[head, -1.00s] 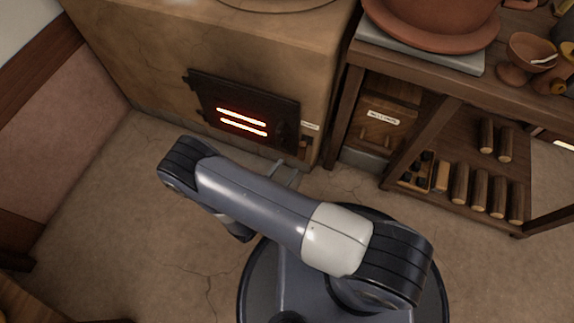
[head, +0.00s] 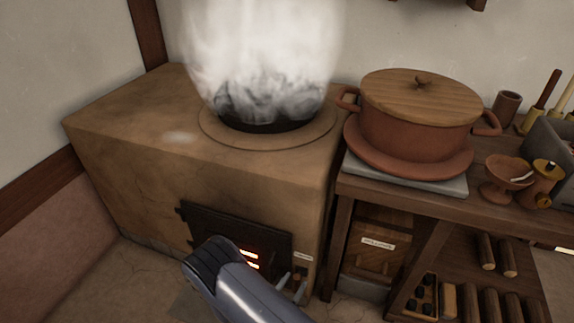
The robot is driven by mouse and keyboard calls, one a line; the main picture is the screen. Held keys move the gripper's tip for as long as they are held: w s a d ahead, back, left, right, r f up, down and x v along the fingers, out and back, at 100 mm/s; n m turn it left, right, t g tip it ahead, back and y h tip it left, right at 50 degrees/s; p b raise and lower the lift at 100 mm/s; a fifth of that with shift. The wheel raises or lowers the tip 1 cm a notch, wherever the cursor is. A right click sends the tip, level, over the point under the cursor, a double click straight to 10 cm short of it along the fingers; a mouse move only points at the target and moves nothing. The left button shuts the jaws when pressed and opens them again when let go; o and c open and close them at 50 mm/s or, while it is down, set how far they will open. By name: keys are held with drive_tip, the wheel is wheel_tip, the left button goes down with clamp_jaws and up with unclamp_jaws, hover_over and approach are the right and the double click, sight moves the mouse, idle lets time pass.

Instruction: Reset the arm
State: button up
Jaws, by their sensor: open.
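My arm rises at the bottom centre of the head view, in front of the stove's firebox. My gripper (head: 292,284) shows only in small part past the arm, as two pale grey finger ends standing apart. It looks open, and I see nothing between the fingers. Most of the gripper is hidden behind my arm link. The clay stove (head: 130,150) stands behind it. Its dark firebox door (head: 215,228) has glowing red slots, partly covered by my arm.
Thick white steam rises from a dark pot (head: 265,118) on the stove top. On the wooden bench (head: 400,197) at right stand a lidded clay pot (head: 415,135), a small footed bowl (head: 505,178) and a yellow-topped jar (head: 541,180). Logs (head: 487,252) lie on the shelf below.

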drive_tip(key=shift+x, duration=1.3)
drive_tip(key=shift+s, duration=0.1)
drive_tip(key=shift+s, duration=0.1)
